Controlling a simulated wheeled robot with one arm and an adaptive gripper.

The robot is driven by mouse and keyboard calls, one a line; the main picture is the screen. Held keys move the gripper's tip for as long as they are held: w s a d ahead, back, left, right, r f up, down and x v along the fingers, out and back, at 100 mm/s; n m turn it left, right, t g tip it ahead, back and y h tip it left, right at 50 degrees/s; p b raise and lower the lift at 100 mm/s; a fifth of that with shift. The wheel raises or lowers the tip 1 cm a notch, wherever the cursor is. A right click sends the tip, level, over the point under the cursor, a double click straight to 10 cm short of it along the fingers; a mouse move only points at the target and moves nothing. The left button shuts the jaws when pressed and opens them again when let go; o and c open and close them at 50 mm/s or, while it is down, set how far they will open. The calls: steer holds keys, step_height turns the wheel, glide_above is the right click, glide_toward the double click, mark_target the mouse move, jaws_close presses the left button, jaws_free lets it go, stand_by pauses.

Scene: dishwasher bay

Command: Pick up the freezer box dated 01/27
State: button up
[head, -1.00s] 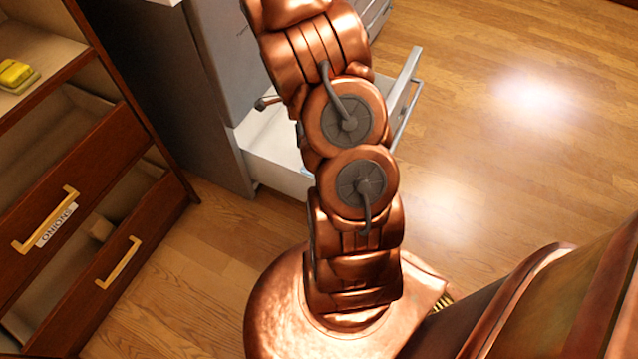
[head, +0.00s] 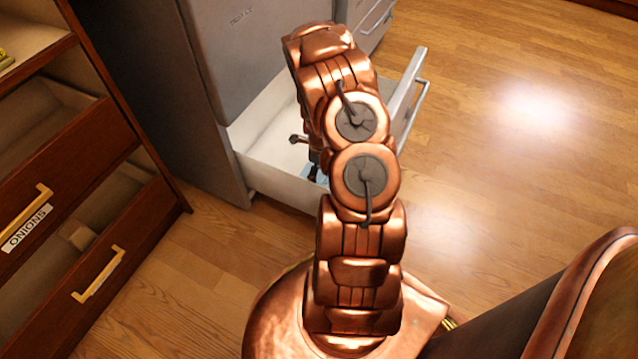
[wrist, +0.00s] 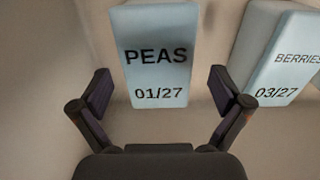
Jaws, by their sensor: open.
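In the wrist view a pale blue box (wrist: 160,55) is labelled PEAS and 01/27. It lies on the pale drawer floor, between and ahead of my gripper's fingers. My gripper (wrist: 160,88) is open, with one dark finger on each side of the box's lower end. Gaps show between the fingers and the box, and nothing is held. A second pale blue box (wrist: 278,55), labelled BERRIES and 03/27, lies to the right, partly cut off by the frame. In the head view my arm hides most of the drawer's inside; a little pale blue shows beside it.
The white drawer (head: 270,180) of the grey freezer (head: 215,110) is pulled out over the wooden floor. A brown cabinet with open drawers, one labelled ONIONS (head: 27,228), stands at the left. The floor at the right (head: 500,150) is clear.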

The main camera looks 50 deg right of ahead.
step_height(320, 180, down, 5)
steer(key=shift+s+a+r+b, duration=0.1)
steer(key=shift+a+b, duration=0.05)
steer(key=shift+b, duration=0.9)
steer(key=shift+c, duration=0.3)
steer(key=c, duration=1.4)
steer(key=shift+c, duration=0.2)
steer(key=shift+r, duration=0.1)
